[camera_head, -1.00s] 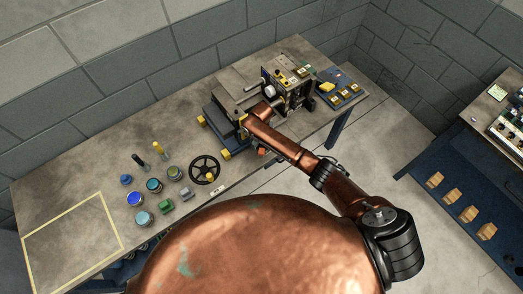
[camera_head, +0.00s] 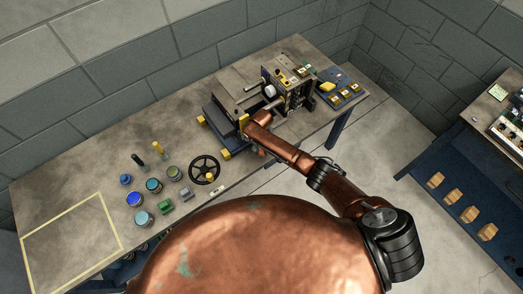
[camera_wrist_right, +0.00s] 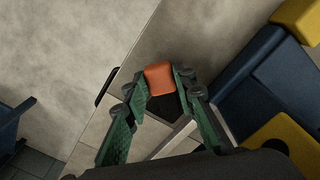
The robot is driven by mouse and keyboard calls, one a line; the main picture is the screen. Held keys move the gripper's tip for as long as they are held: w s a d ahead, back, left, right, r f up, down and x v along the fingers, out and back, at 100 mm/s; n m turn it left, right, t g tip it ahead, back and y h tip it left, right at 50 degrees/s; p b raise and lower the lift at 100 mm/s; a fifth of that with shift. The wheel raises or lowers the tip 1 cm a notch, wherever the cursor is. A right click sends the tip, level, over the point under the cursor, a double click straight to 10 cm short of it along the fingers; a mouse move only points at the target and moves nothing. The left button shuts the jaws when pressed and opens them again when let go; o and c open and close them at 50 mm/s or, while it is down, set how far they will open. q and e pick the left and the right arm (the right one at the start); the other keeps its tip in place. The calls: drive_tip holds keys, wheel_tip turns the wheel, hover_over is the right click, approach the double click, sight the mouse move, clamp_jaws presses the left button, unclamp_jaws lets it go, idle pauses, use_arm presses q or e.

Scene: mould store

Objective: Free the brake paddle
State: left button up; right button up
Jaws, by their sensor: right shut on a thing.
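An orange block (camera_wrist_right: 159,79), which looks like the brake paddle, sits between the green fingers of my right gripper (camera_wrist_right: 158,88) in the right wrist view. The gripper is shut on it, beside the bench edge. In the head view my right forearm reaches to the front of the machine (camera_head: 283,88) on the bench, and its wrist hides the fingers and most of the paddle. My left gripper is not in view.
A yellow-outlined area (camera_head: 70,240) at left is empty. Another blue bench (camera_head: 450,195) stands at right.

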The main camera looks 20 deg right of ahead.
clamp_jaws()
drive_tip(key=shift+s+d, duration=0.1)
drive_tip(key=n+p, duration=0.1)
drive_tip(key=d+n, duration=0.1)
drive_tip(key=n, duration=0.1)
drive_tip(key=shift+s+p, duration=0.15)
drive_tip(key=shift+p, duration=0.2)
drive_tip(key=shift+d+n+p, duration=0.3)
drive_tip(key=shift+d+n, duration=0.1)
drive_tip(key=shift+n, duration=0.5)
drive_tip(key=d+n, duration=0.1)
drive_tip(key=n, duration=0.1)
drive_tip(key=shift+d+n, duration=0.1)
drive_tip(key=shift+n, duration=0.3)
drive_tip(key=n, duration=0.1)
drive_tip(key=w+d+n, duration=0.1)
drive_tip(key=n, duration=0.1)
drive_tip(key=shift+d+n, duration=0.15)
drive_tip(key=shift+n, duration=0.15)
drive_tip(key=shift+w+d+n+b, duration=0.2)
drive_tip(key=shift+w+n, duration=0.05)
drive_tip(key=shift+n, duration=0.55)
drive_tip(key=shift+w+d+n+b, duration=0.25)
drive_tip(key=shift+n, duration=0.55)
drive_tip(key=shift+w+d+n+b, duration=0.2)
drive_tip(key=shift+w+n, duration=0.05)
drive_tip(key=shift+n, duration=0.55)
